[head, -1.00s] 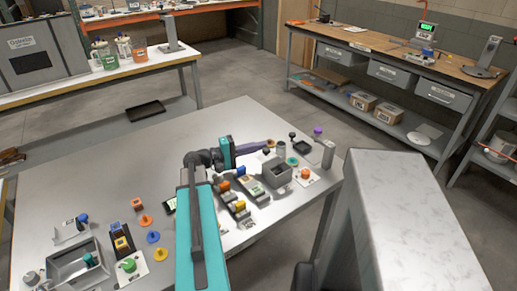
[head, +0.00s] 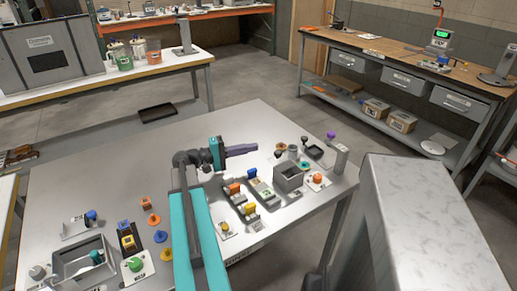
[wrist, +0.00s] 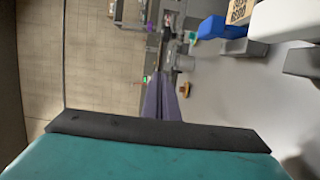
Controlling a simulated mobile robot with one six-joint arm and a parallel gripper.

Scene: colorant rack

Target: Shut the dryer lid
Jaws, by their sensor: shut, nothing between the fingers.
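An open-topped grey box (head: 290,177) stands near the right end of the metal table; it looks like the dryer, but I cannot read a label. I cannot clearly make out its lid. A dark, shallow, lid-like piece (head: 314,152) lies just behind it. My gripper (head: 256,148) has purple fingers and a teal body. It is shut and empty, pointing right, to the left of and beyond the box in the picture, apart from it. The wrist view shows the closed purple fingers (wrist: 162,85) with nothing between them.
An orange knob (head: 317,179) on a white plate and a grey post (head: 339,158) stand right of the box. Several small holders with coloured parts sit left of it. A grey tub (head: 62,272) is at the front left. The table's far left is clear.

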